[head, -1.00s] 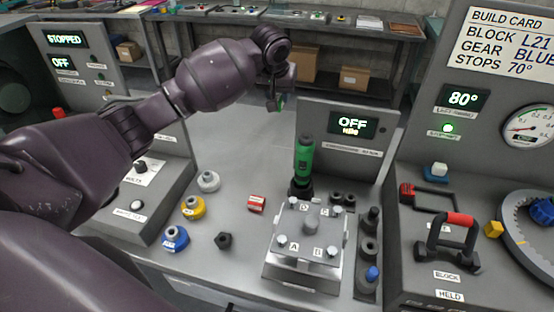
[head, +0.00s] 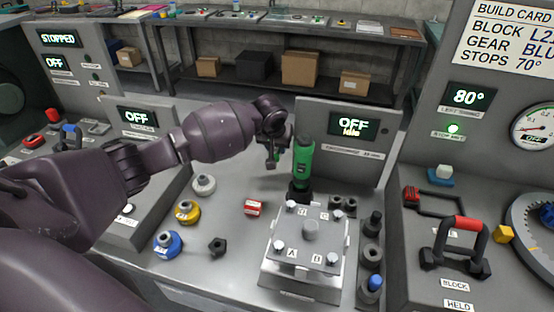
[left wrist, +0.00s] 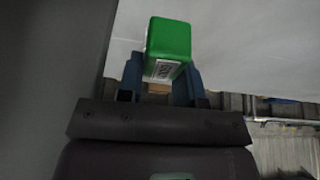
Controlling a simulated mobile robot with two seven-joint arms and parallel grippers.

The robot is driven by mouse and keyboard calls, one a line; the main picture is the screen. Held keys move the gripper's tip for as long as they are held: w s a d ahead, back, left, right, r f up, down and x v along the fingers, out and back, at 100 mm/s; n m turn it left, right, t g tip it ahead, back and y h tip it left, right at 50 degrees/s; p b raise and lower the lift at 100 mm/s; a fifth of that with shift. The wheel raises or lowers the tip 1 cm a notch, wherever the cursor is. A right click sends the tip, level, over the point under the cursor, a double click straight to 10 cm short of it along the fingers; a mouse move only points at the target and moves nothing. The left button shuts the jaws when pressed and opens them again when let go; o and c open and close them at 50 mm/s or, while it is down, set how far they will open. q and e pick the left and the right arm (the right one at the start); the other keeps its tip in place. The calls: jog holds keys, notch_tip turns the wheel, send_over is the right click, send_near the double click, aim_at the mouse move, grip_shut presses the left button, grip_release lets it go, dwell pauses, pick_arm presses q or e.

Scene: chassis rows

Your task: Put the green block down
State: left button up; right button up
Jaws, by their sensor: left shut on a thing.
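My left gripper (head: 272,161) hangs over the grey bench, just left of the green power driver. In the left wrist view its two blue fingers (left wrist: 162,76) are shut on the green block (left wrist: 168,40), which has a white printed label on one side. The block stands out beyond the fingertips, over a pale grey surface. In the head view the block is mostly hidden by the gripper. I cannot tell whether it touches the bench. My right gripper is not in view.
The upright green driver (head: 303,160) stands close to the gripper. A metal fixture (head: 300,268) with several bolts is in front. Bare bench lies around the red box.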

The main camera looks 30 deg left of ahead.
pick_arm(q)
notch_tip(320, 180, down, 6)
jog(key=shift+r+b, duration=0.25)
jog(key=shift+b, duration=0.35)
jog(key=shift+r, duration=0.1)
jog(key=o, duration=0.9)
